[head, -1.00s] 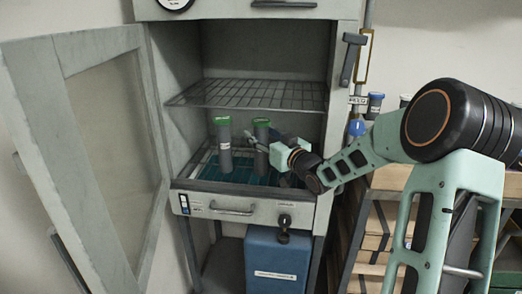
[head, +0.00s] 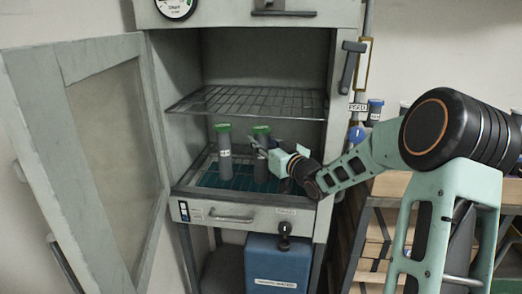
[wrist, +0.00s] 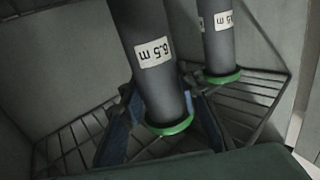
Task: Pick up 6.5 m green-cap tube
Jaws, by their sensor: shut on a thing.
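Two dark grey tubes with green caps stand upright side by side inside the open cabinet. My gripper (head: 266,160) reaches in from the right and is shut on the right-hand tube (head: 261,174), below its cap. In the wrist view, which looks upside down, the held tube (wrist: 140,25) bears a white label reading "6.5 m". Its green cap (wrist: 170,128) lies between my fingers. The other tube (head: 224,165) stands to the left in the head view. It also shows in the wrist view (wrist: 217,55), its label only partly readable, ending in "5 m".
A wire shelf (head: 248,102) spans the cabinet above the tubes. The tubes stand over a blue-green tray floor (head: 209,182) behind a raised front edge. The cabinet door (head: 110,150) is swung open to the left. A blue box (head: 278,265) sits below.

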